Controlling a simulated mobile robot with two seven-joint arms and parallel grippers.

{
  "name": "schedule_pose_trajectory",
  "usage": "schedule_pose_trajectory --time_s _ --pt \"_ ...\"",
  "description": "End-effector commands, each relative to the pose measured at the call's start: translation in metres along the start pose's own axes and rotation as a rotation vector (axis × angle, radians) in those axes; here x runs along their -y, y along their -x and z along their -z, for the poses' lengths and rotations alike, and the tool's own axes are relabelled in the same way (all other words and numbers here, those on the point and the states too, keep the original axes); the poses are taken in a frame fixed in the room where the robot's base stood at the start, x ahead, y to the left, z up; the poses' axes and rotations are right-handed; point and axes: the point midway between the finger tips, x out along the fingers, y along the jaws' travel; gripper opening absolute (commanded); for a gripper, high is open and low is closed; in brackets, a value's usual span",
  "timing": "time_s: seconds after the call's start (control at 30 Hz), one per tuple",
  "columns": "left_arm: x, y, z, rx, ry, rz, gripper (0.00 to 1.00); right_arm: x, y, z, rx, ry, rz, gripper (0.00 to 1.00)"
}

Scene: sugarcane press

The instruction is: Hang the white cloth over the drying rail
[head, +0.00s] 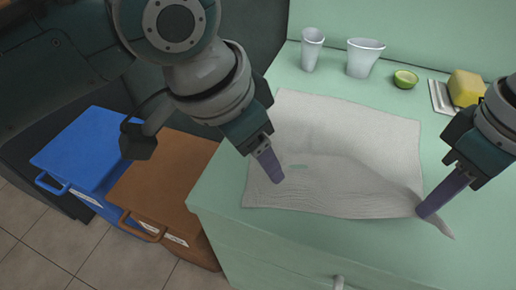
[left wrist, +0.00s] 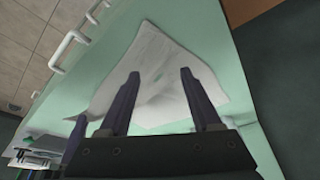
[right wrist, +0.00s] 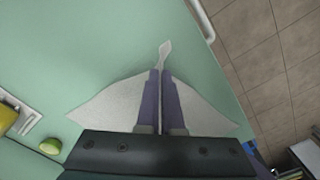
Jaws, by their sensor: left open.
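The white cloth (head: 335,135) lies mostly spread on the green counter, with its near right part pulled up into a ridge. My right gripper (head: 428,208) is shut on the cloth's near right corner, and a tip sticks out past the fingers. In the right wrist view the fingers (right wrist: 161,75) are together, with the cloth (right wrist: 110,103) fanning out at both sides. My left gripper (head: 277,178) is over the cloth's near left part. In the left wrist view its fingers (left wrist: 158,78) are apart with nothing between them. I cannot identify the drying rail for certain.
Two white cups (head: 365,57), a cut lime (head: 405,79) and a yellow sponge (head: 465,88) stand at the counter's back. A blue bin (head: 85,150) and a brown bin (head: 165,180) are left of it.

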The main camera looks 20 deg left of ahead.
Motion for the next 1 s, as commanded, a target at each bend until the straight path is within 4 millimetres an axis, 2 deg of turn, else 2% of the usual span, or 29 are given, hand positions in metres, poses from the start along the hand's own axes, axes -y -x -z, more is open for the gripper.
schedule_pose_trajectory --time_s 0.07,0.33,0.6,0.7,0.83,1.0 --pt "0.0 0.0 0.0 0.0 0.0 0.0 0.75 0.0 0.0 0.0 0.0 0.0 0.0 0.0" --pt "-0.001 0.002 0.0 -0.002 -0.001 -0.002 0.75 0.0 0.0 0.0 0.0 0.0 0.0 0.0" --pt "-0.003 0.042 -0.011 -0.006 -0.002 -0.008 0.75 0.0 0.0 0.0 0.0 0.0 0.0 0.0" --pt "-0.001 0.049 -0.016 -0.001 0.0 -0.003 0.75 0.0 0.0 0.0 0.0 0.0 0.0 0.0" --pt "0.0 0.042 -0.018 0.002 0.002 -0.001 0.75 0.0 0.0 0.0 0.0 0.0 0.0 0.0" --pt "0.0 0.017 -0.018 0.004 0.003 -0.001 0.75 0.0 0.0 0.0 0.0 0.0 0.0 0.0"
